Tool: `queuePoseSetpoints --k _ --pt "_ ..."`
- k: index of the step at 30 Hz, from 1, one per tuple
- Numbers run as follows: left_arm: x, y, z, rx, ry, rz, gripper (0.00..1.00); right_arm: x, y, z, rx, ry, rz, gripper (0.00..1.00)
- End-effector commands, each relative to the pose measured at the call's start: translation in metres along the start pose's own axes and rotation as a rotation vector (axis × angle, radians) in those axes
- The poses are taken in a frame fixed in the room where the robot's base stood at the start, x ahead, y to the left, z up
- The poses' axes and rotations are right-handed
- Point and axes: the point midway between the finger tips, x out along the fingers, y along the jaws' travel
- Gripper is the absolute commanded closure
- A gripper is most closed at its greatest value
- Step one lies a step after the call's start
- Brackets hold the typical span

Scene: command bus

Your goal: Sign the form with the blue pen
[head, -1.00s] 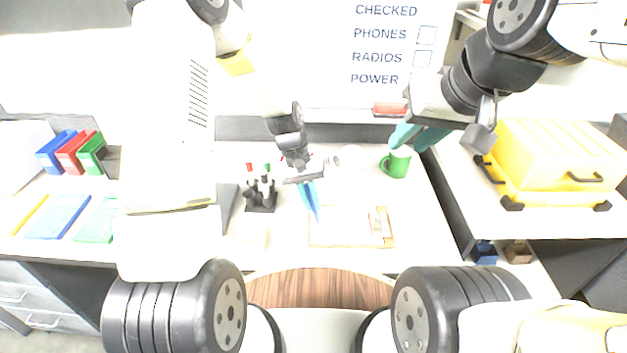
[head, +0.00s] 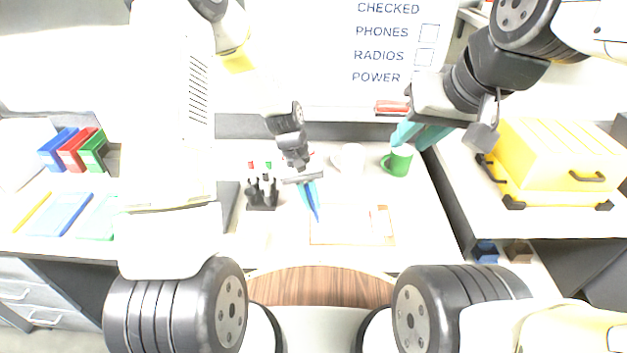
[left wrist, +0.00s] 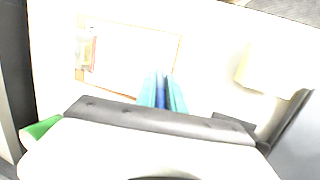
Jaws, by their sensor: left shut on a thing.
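The form is a white sheet on a clipboard (head: 345,240) with a tan edge, lying on the white desk. It also shows in the left wrist view (left wrist: 135,50). My left gripper (head: 312,198) is shut on the blue pen (head: 315,208) and holds it at the upper left edge of the clipboard. In the left wrist view the pen (left wrist: 160,92) is between the teal fingertips. I cannot tell whether its tip touches the paper. My right gripper (head: 420,135) has its teal fingers apart and empty, above and behind the green mug.
A pen holder (head: 262,192) with several markers stands left of the clipboard. A green mug (head: 398,162) and a white mug (head: 350,158) stand behind it. A yellow case (head: 555,165) is at the right. Binders (head: 75,150) stand far left.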

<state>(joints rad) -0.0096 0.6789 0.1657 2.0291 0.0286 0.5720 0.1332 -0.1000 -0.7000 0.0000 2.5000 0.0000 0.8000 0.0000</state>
Motion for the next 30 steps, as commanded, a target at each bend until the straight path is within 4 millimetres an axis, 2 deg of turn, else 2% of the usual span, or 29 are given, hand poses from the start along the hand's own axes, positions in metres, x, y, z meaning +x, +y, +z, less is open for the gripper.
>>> queuePoseSetpoints --k 30 --pt "0.0026 0.0029 0.0070 0.000 -0.001 0.000 1.00 0.0000 0.0000 0.0000 0.000 0.000 0.000 0.71"
